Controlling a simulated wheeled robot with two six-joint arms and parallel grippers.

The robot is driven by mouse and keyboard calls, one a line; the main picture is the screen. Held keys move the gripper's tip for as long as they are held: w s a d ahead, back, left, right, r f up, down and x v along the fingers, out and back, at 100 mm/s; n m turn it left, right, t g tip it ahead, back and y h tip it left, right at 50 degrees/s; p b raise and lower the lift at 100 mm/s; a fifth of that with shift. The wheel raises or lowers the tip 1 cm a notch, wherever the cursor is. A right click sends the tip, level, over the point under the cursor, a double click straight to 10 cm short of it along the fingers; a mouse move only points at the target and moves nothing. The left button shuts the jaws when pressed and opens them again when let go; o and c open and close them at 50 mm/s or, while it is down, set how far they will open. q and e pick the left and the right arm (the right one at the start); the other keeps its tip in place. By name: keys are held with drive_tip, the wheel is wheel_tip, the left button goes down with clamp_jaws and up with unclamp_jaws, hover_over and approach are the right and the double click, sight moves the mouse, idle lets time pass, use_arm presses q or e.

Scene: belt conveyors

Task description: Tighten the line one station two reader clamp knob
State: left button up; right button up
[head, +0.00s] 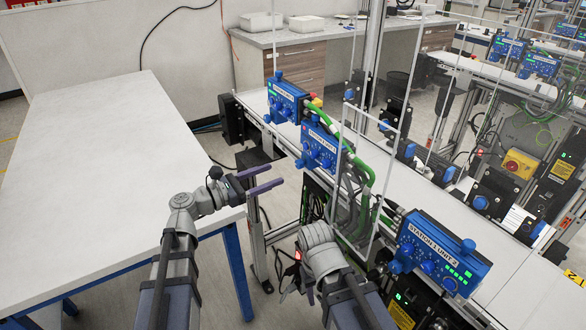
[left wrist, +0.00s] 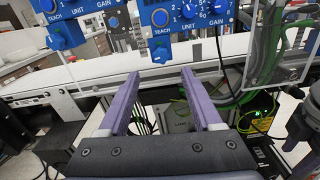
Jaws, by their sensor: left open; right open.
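Blue reader units stand along the near conveyor in the head view: a far one (head: 286,102), a middle one (head: 319,146) and a near one (head: 440,254). Their labels begin with "STATION"; the near one seems to read "STATION 1 UNIT 2". Blue knobs show on the units. I cannot tell which knob is the clamp knob. In the left wrist view, blue knobs hang below two units, one at left (left wrist: 56,41) and one in the middle (left wrist: 160,54). My left gripper (head: 280,176) is open, empty and short of the middle unit. My right gripper (head: 304,286) is open, mostly hidden by its wrist.
A white table (head: 110,150) fills the left. A clear guard panel (head: 355,175) and green cables (head: 364,165) stand right of the middle unit. The near conveyor (head: 410,180) runs diagonally behind the units. Open floor shows between table and conveyor.

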sight(297, 165)
use_arm(q)
drive_tip(key=shift+x, duration=3.9)
drive_tip(key=shift+c, duration=0.2)
clamp_jaws()
